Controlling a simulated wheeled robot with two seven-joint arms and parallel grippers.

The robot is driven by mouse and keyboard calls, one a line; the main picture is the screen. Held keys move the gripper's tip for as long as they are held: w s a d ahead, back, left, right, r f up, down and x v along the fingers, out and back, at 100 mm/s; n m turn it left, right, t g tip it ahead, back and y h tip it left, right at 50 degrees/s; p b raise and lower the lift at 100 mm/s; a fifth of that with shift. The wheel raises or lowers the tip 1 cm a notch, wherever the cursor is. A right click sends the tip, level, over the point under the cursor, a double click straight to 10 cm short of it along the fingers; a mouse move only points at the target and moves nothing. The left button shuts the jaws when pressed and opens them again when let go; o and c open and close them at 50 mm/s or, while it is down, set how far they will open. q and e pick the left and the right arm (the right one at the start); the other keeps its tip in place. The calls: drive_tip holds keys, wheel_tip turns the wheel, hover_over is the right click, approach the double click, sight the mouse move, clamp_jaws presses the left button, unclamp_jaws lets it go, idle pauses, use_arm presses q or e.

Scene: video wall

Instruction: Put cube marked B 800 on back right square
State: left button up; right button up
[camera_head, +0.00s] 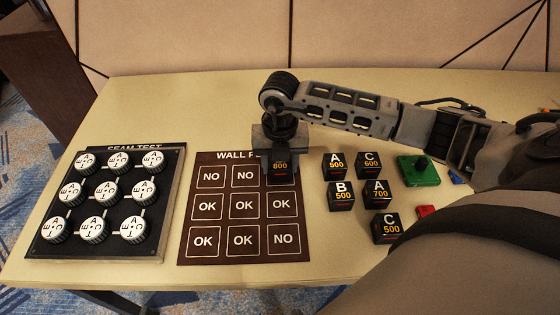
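A black cube marked 800 (280,173) is at the back right square of the brown wall board (186,255). Its letter is hidden under my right gripper (280,150). The gripper points down over the cube, with its fingers close about the cube's upper part, and appears shut on it. The cube covers most of that square. I cannot tell whether its base touches the board. My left gripper is not in view.
Several black cubes, among them B 500 (340,195) and A 700 (376,194), stand right of the board. A panel of white round dials (160,250) lies left. My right arm spans the table's back right.

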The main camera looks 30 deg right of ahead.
drive_tip(key=shift+o, duration=1.3)
drive_tip(key=shift+r, duration=0.1)
wheel_tip(320, 180, up, 12)
drive_tip(key=shift+r, duration=0.15)
